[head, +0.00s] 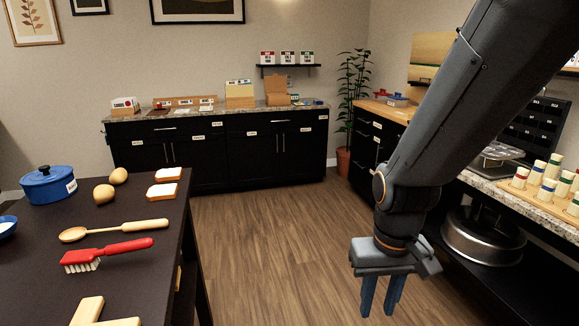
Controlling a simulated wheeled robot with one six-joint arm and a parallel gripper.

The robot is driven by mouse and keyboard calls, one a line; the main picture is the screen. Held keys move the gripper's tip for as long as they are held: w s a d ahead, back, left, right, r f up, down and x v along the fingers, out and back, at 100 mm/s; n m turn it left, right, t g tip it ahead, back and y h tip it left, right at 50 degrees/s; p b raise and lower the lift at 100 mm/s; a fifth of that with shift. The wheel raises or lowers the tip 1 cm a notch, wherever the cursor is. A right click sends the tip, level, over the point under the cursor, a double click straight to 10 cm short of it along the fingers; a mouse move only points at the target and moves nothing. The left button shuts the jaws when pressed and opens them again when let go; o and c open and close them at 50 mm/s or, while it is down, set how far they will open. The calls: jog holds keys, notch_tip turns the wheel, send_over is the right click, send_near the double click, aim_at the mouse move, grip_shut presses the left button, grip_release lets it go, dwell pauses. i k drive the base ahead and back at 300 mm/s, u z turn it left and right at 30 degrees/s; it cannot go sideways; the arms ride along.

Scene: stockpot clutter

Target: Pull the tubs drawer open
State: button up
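Black cabinets with small white labels line the back wall; the label text is too small to read, so I cannot tell which drawer is the tubs drawer. The back cabinet (220,150) has drawers on top and doors below, with bar handles, all looking shut. A second black cabinet with drawers (366,128) stands at the back right, partly hidden by my arm. My gripper (381,297) points down over the open floor at the right, with a gap between its blue-grey fingers and nothing held. It is apart from every drawer.
At left, a dark table (150,245) holds a blue pot (46,187), a wooden spoon (110,230), a red brush (108,252), and bread. At right, a granite counter holds several jars (548,180) above a big metal pot (480,238). The wooden floor (265,250) between is clear.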

aim_at(364, 143)
jog(key=u, duration=0.05)
jog(key=i, duration=1.8)
jog(key=z, duration=0.3)
jog(key=i, duration=1.9)
jog(key=z, duration=0.5)
jog(key=i, duration=0.6)
jog(key=z, duration=0.05)
